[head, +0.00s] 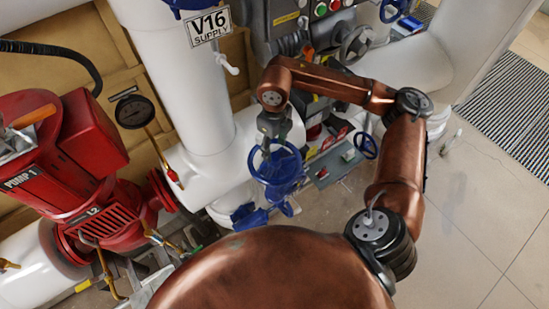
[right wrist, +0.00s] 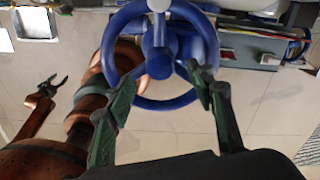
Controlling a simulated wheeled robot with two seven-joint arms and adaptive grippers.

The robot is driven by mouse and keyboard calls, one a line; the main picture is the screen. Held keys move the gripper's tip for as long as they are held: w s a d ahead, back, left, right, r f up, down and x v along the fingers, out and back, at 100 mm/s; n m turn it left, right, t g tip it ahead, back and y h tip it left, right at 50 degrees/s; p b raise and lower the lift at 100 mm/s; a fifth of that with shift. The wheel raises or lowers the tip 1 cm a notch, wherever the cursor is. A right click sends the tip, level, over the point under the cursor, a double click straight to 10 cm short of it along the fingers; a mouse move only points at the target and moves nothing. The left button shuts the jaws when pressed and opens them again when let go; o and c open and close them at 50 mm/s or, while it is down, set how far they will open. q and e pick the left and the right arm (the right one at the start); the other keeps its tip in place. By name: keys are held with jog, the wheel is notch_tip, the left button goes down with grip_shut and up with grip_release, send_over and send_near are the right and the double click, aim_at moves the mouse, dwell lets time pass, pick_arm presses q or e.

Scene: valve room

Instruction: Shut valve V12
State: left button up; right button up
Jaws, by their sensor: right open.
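A blue valve handwheel (head: 275,166) stands at the white pipework in the middle of the head view. No V12 label on it can be read. My right gripper (head: 268,150) is over its far side, open. In the right wrist view the blue wheel (right wrist: 160,101) lies ahead, with its hub between the spread fingers of the right gripper (right wrist: 160,85). The fingertips overlap the rim in the picture; contact cannot be told. My left gripper (right wrist: 52,85) shows small at the left of the right wrist view, jaws apart and empty. The head view does not show it.
Red pump 1 (head: 65,155) stands at left, near a black gauge (head: 134,111). A control panel (head: 305,18) is behind my right arm. A smaller blue wheel (head: 366,146) sits to the right.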

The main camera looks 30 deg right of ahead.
aim_at(274, 156)
jog(key=shift+f+b, duration=2.35)
jog(key=shift+f, duration=0.75)
jog(key=shift+s+f, duration=0.15)
jog(key=shift+f, duration=0.1)
jog(key=shift+d+f, duration=0.1)
jog(key=shift+c, duration=0.3)
jog(key=c, duration=1)
jog(key=shift+o, duration=0.2)
